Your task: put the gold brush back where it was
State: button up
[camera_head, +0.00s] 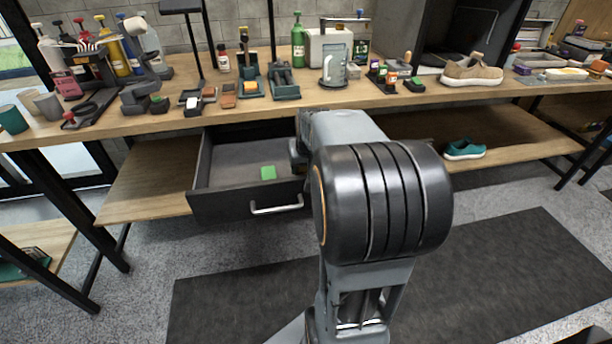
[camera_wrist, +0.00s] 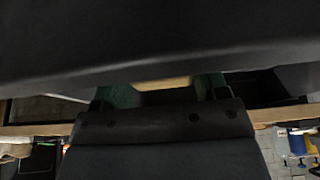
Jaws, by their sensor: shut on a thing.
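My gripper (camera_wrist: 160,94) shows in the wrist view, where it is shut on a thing. A small tan-gold strip, which appears to be the gold brush (camera_wrist: 162,84), shows between its dark fingers; the rest of it is hidden in shadow. In the head view my own arm covers the gripper and whatever it holds. The arm reaches in by the right side of an open drawer (camera_head: 248,204) under the workbench. I cannot tell whether the brush touches anything.
The workbench (camera_head: 345,98) carries bottles, small trays, a clear pitcher (camera_head: 334,68) and a tan sneaker (camera_head: 471,72). A teal shoe (camera_head: 464,150) sits on the lower shelf. The drawer's left part is clear.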

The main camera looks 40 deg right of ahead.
aim_at(307, 171)
jog(key=shift+f, duration=1.45)
jog(key=shift+b, duration=0.3)
jog(key=shift+f, duration=0.2)
jog(key=o, duration=0.8)
jog(key=shift+o, duration=0.2)
